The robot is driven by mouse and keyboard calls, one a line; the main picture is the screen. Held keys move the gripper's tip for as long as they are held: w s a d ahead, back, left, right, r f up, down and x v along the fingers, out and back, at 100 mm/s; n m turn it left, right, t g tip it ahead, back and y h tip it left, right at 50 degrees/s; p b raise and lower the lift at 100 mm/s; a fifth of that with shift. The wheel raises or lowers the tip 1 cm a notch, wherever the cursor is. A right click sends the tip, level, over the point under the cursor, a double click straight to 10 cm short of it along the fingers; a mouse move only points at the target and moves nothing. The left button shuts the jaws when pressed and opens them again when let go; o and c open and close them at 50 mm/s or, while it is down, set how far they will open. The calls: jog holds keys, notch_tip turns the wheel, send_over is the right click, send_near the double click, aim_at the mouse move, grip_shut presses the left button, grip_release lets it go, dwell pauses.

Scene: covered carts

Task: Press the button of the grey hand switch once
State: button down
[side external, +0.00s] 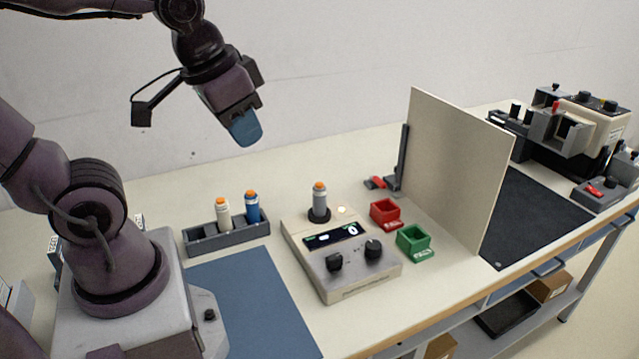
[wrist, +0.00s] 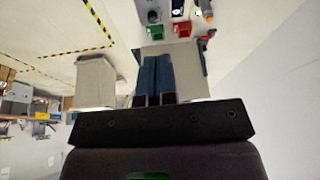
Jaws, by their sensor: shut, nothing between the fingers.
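The grey hand switch (side external: 320,197) stands upright in a dark round holder on top of the control box (side external: 346,284), with its orange button (side external: 319,185) facing up. My gripper (side external: 245,132) is shut and empty, with blue fingertips pointing down. In the side view it is high above the table, up and to the left of the grey hand switch and well apart from it. In the wrist view the closed fingers (wrist: 155,78) show in the middle. The control box is partly cut off at the top edge there.
A white hand switch (side external: 223,214) and a blue one (side external: 252,207) stand in a dark rack (side external: 227,236). A red bin (side external: 385,213), a green bin (side external: 412,240) and a tall upright panel (side external: 450,170) stand right of the control box. A blue mat (side external: 255,300) lies clear in front.

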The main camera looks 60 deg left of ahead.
jog(key=w+a+f+g+y, duration=0.1)
jog(key=w+a+f+y, duration=0.35)
jog(key=a, duration=0.75)
jog(key=m+t+h, duration=0.5)
jog(key=m+t, duration=0.1)
jog(key=m, duration=0.3)
send_over(320, 185)
jog(key=shift+y, duration=0.25)
notch_tip(320, 185, down, 5)
jog(key=shift+f, duration=0.1)
jog(key=shift+f, duration=4.35)
jog(key=shift+f, duration=0.1)
jog(key=shift+f, duration=0.35)
